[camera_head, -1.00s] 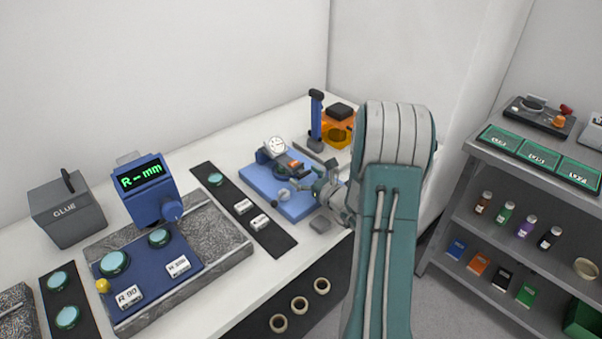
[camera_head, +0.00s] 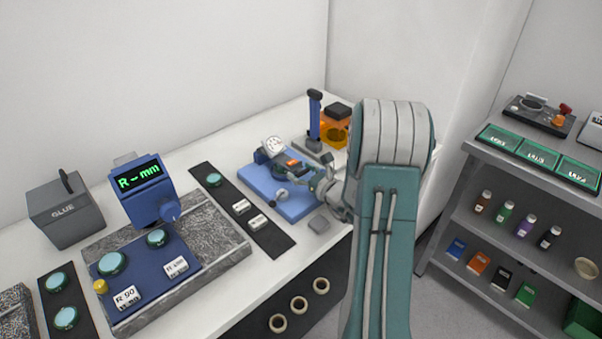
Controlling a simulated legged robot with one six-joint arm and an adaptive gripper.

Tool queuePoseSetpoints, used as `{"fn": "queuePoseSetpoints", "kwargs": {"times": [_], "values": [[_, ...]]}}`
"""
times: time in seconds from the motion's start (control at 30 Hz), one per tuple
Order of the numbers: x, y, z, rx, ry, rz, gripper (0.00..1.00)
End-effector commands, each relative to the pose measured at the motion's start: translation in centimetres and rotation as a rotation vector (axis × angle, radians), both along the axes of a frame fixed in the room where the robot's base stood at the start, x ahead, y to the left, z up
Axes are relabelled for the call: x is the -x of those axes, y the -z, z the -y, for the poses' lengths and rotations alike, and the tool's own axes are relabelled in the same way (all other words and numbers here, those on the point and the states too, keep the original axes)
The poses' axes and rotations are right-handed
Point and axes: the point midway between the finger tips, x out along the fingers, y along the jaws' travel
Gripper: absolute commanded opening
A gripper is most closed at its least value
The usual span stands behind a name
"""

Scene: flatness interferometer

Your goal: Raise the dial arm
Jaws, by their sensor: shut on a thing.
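The dial gauge (camera_head: 274,146), with a round white face, sits at the left end of the dial arm (camera_head: 283,160) above a blue base plate (camera_head: 302,205). The arm carries a small orange-red part. My gripper (camera_head: 308,173) reaches in from the right and is shut on the dial arm near its right end. The fingertips are small and partly overlap the arm, so the exact contact is unclear. A small round grey piece (camera_head: 282,194) shows on the base below the arm.
A blue-handled upright tool (camera_head: 314,115) and an orange container (camera_head: 336,133) stand behind the base. A dark strip with white labels (camera_head: 250,215) lies to the left. A shelf (camera_head: 510,150) stands to the right.

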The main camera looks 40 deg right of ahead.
Motion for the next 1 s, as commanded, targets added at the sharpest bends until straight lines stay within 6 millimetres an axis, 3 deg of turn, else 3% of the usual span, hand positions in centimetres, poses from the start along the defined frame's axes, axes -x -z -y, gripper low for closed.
{"fn": "queuePoseSetpoints", "kwargs": {"times": [0.5, 1.0], "values": [[-1.2, -5.4, -0.1, 0.051, 0.001, -0.293, 0.19], [-3.0, -8.6, -0.4, 0.084, 0.001, -0.537, 0.18]]}}
